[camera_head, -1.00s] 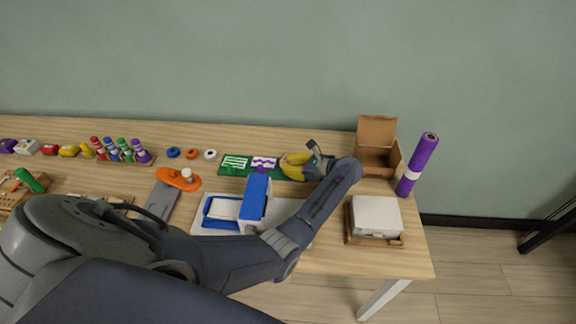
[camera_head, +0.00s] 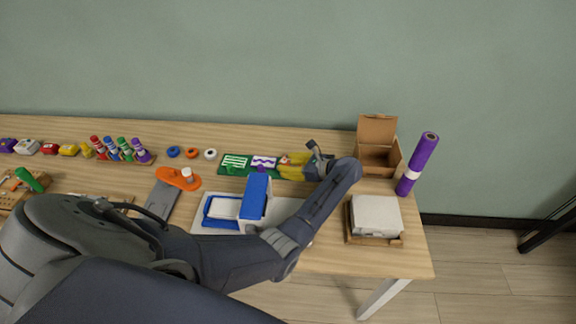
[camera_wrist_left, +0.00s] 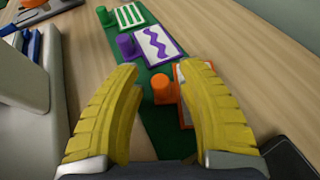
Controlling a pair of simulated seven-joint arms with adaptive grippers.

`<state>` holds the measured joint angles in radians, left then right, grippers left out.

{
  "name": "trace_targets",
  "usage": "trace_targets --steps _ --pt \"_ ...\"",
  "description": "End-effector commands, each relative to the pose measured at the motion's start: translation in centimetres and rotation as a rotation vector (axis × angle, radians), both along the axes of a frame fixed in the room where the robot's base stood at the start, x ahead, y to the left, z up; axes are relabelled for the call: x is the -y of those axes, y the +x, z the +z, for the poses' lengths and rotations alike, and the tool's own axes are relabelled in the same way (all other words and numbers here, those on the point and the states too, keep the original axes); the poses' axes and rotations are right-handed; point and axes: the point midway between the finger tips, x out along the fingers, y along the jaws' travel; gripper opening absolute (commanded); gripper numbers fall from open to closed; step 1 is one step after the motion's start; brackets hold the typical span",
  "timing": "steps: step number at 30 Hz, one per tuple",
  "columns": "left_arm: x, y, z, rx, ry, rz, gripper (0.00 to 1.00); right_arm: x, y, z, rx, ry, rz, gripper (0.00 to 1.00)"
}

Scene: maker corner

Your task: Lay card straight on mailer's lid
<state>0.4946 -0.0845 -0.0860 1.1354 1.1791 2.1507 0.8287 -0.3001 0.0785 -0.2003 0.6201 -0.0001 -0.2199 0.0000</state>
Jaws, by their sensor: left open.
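A green board (camera_head: 223,171) lies at the middle of the table. It holds a green-striped card (camera_head: 236,161), a purple-wave card (camera_head: 264,163) and an orange-edged card (camera_wrist_left: 181,113); each has a matching knob in the left wrist view. My left gripper (camera_head: 291,166) is open at the board's right end. In the left wrist view its yellow fingers (camera_wrist_left: 165,84) stand either side of the orange knob (camera_wrist_left: 164,90), with gaps. The orange card is partly hidden by the right finger. A white flat-topped box (camera_head: 376,214) sits in a shallow brown tray (camera_head: 362,240); it looks like the mailer.
An open cardboard box (camera_head: 377,131) and an upright purple roll (camera_head: 418,164) stand at the table's right end. A blue and white device (camera_head: 256,200) stands in front of the board, close to my left forearm. Tape rolls and marker pens are to the left.

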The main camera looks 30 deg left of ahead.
Motion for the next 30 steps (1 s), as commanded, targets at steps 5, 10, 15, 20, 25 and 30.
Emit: trace_targets --steps 5,10,15,20,25,30 --pt "1.8 0.1 0.8 0.001 -0.003 -0.002 0.39 0.2 0.0 0.0 0.001 -0.002 0.001 0.24" --pt "4.0 0.2 1.7 0.002 -0.003 -0.001 0.39 0.3 0.1 0.0 0.001 -0.003 0.001 0.24" --pt "5.8 0.2 2.5 0.001 -0.002 -0.001 0.39 0.3 0.1 0.0 0.001 -0.003 0.001 0.24" --pt "6.6 0.2 2.9 0.001 0.0 0.0 0.39 0.3 0.1 0.0 0.001 -0.003 0.001 0.24" --pt "6.9 0.2 3.0 0.0 0.0 0.0 0.39 0.3 0.1 0.0 0.0 -0.003 0.001 0.24" --pt "6.9 0.2 3.0 0.0 0.0 0.0 0.39 0.3 0.1 0.0 0.001 -0.003 0.001 0.24"
